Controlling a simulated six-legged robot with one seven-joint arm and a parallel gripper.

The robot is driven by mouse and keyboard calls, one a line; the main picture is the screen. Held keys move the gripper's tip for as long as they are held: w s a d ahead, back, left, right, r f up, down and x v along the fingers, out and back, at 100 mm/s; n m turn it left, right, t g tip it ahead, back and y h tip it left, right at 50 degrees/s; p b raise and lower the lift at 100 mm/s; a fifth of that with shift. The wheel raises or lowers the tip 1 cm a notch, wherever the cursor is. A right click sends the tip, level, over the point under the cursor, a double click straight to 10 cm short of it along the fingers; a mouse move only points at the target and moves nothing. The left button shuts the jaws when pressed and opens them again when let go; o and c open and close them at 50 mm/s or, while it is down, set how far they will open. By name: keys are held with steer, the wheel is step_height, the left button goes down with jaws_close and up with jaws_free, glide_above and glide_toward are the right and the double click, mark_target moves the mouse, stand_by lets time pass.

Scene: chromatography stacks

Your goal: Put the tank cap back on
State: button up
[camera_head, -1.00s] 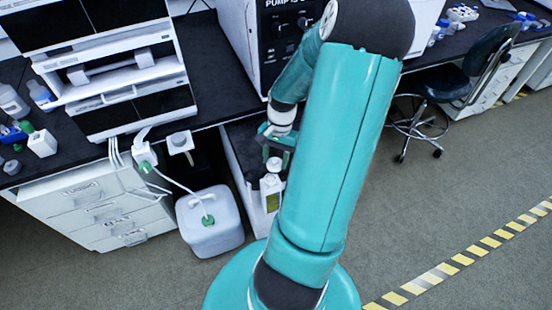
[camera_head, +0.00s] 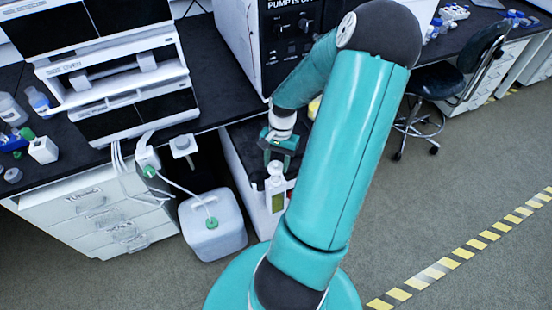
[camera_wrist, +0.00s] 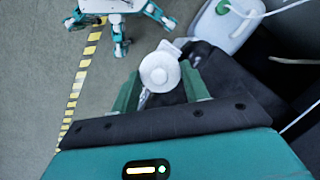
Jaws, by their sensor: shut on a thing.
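My gripper (camera_head: 278,157) is at the white round top of a slim bottle (camera_head: 278,202) with a yellow-green label. In the wrist view the top shows as a white ringed disc (camera_wrist: 160,72) between the two green fingers of my gripper (camera_wrist: 162,84). My gripper is shut on it; I cannot tell whether the top and bottle are separate. The white translucent tank (camera_head: 214,240) stands on the floor to the left, with a green cap (camera_head: 212,223) and a tube on its top. The tank also shows in the wrist view (camera_wrist: 222,28).
White drawers (camera_head: 98,215) stand left of the tank. A black bench (camera_head: 222,90) runs behind, carrying stacked instruments (camera_head: 120,75) and a pump unit (camera_head: 290,40). A tube runs from the tank to a green-fitted white part (camera_head: 147,160). Open floor lies to the right.

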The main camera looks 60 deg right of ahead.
steer(key=shift+f, duration=2.25)
steer(key=shift+f, duration=0.2)
stand_by(0.5)
steer(key=o, duration=1.5)
steer(key=shift+r, duration=0.1)
steer(key=shift+r, duration=3.45)
jaws_close()
